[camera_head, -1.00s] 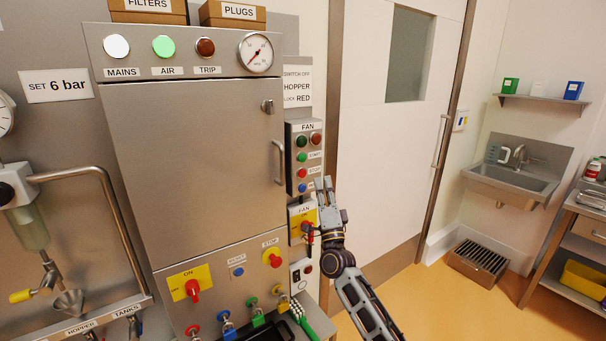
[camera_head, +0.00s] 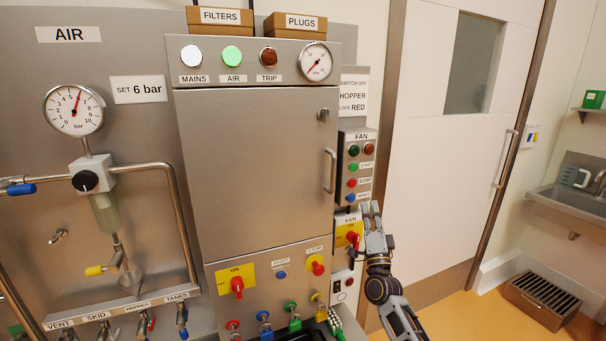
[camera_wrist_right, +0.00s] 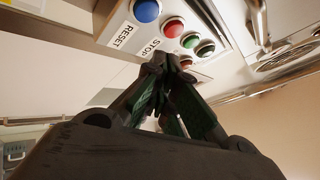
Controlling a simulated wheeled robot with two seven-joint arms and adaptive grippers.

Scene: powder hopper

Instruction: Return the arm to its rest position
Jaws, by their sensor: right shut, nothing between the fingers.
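My right gripper (camera_head: 372,212) is shut and empty. In the head view it points up just below and right of the FAN button box (camera_head: 358,160), in front of the right side of the yellow FAN switch (camera_head: 346,234). In the right wrist view the closed fingers (camera_wrist_right: 165,75) show with the box's blue, red and green buttons beyond them, by the RESET and STOP labels. I cannot tell whether the fingertips touch the box. My right arm comes in from the lower right. My left gripper is not in view.
The steel cabinet (camera_head: 262,170) stands left of the gripper, with a door handle (camera_head: 330,170) sticking out. Several coloured padlocks (camera_head: 294,318) hang along its bottom. A white door (camera_head: 450,150) and open floor (camera_head: 455,318) lie to the right, with a floor grate (camera_head: 545,300).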

